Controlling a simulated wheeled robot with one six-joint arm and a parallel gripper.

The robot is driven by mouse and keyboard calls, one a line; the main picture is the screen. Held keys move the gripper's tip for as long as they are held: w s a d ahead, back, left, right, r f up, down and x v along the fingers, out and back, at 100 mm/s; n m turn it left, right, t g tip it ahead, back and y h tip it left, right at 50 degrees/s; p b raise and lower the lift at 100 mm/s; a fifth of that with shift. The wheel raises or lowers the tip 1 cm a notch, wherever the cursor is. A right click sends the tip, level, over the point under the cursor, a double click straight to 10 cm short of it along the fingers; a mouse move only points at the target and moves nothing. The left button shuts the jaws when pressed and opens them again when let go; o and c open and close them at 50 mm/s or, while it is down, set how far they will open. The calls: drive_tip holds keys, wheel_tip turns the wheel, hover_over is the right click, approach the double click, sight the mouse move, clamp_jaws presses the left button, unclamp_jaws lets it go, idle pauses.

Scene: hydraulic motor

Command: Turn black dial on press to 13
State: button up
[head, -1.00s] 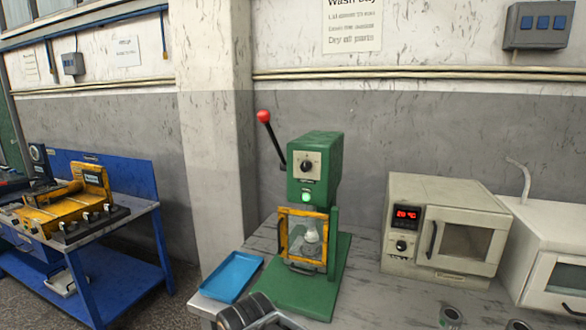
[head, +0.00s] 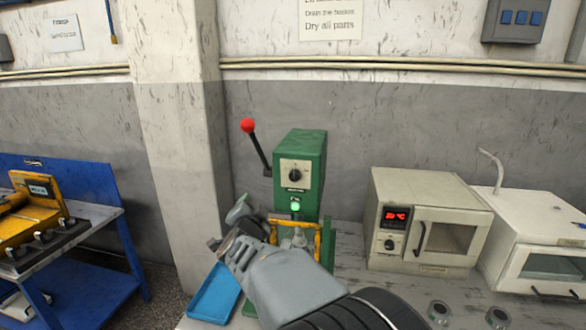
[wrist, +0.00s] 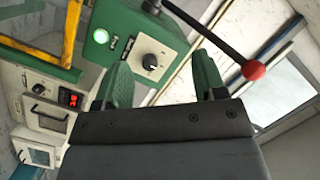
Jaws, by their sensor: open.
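The green press (head: 306,155) stands on the bench. Its black dial (head: 295,175) sits on a pale plate on the front of the press head, above a lit green button (head: 295,206). The dial also shows in the wrist view (wrist: 150,62), beyond my gripper and apart from it; its markings are too small to read. My gripper (head: 228,226) is open and empty, in front of and below the dial, to its left in the head view. In the wrist view its two green-padded fingers (wrist: 163,78) are spread apart.
The press lever with its red knob (head: 248,125) sticks up at the left of the press head. A yellow-framed guard (head: 318,240) is below it. A blue tray (head: 214,293) lies at the left, and an oven (head: 428,222) with a red display stands at the right.

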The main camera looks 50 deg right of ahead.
sight(294, 177)
drive_tip(key=s+d+r+m+g+h+p, duration=0.1)
drive_tip(key=s+d+r+m+g+h, duration=0.3)
drive_tip(key=d, duration=0.3)
drive_tip(key=shift+m, duration=0.6)
drive_tip(key=p+x, duration=0.1)
drive_tip(key=x, duration=0.3)
drive_tip(key=p+x, duration=0.1)
drive_tip(key=x, duration=0.3)
drive_tip(key=f+p+x, duration=0.1)
drive_tip(key=x, duration=0.3)
drive_tip(key=shift+w+d+f+p, duration=0.15)
drive_tip(key=shift+w+p, duration=0.15)
drive_tip(key=shift+w, duration=0.15)
drive_tip(key=c, duration=0.9)
